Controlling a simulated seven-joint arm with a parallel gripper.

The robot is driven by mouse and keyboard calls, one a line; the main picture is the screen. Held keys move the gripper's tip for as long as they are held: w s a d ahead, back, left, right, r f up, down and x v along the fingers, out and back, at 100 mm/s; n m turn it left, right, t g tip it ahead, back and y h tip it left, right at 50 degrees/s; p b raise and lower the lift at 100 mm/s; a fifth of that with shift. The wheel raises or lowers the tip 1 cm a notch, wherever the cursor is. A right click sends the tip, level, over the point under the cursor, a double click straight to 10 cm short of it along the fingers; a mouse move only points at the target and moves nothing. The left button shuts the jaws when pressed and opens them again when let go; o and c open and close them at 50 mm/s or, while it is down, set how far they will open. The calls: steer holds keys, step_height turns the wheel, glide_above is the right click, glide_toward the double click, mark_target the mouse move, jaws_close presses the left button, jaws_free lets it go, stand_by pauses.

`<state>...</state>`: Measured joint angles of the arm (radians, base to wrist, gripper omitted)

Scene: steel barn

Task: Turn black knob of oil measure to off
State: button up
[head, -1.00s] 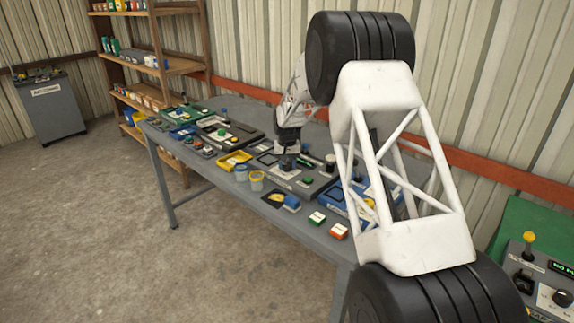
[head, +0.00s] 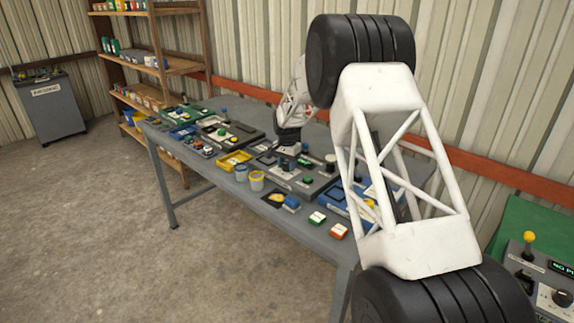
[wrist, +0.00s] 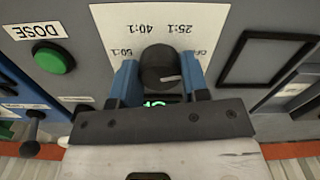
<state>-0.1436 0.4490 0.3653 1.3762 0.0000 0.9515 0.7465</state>
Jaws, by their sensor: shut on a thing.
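The black knob (wrist: 158,66) is in the middle of the wrist view, in front of a white dial plate (wrist: 185,18) marked 50:1, 40:1, 25:1 and a partly covered label that seems to read OFF. My gripper (wrist: 159,78) has its two blue fingers on either side of the knob, shut on it. A pale line on the knob lies near its lower right edge, toward the right finger. The grey oil measure (head: 318,188) stands on the bench in the head view, partly hidden by my arm. My gripper is over it there (head: 288,143).
A green button (wrist: 53,58) labelled DOSE is left of the dial. A black-framed panel (wrist: 265,58) is to the right. The bench (head: 225,190) carries several devices, a yellow tray (head: 234,161) and small cups. Shelves (head: 165,67) stand at the back left.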

mark_target(287, 164)
steer(key=o, duration=0.9)
steer(key=shift+r, duration=0.1)
steer(key=shift+r, duration=3.8)
